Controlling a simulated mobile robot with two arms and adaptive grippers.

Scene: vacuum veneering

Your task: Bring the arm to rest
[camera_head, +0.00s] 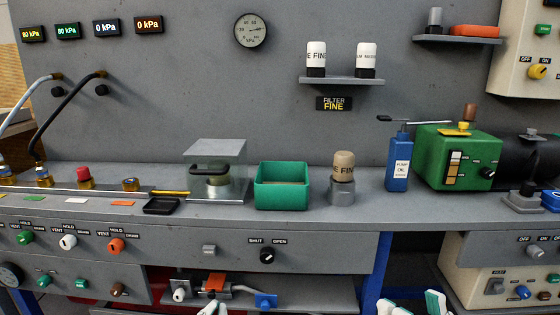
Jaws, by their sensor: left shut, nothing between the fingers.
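My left gripper (213,308) shows only its fingertips at the bottom edge, in front of the lower shelf. Its fingertips are close together and hold nothing visible. My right gripper (413,305) shows at the bottom edge further right, in front of the blue bench leg. Its two white and green fingers stand apart with nothing between them. Both arms are otherwise out of view. Both grippers appear below the benchtop.
The grey bench (235,216) carries a green bin (282,201), a clear-covered box (216,150), a filter on a base (342,193), a blue oil bottle (398,170) and a green pump (455,150). A lower shelf (330,293) holds a valve assembly (216,283).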

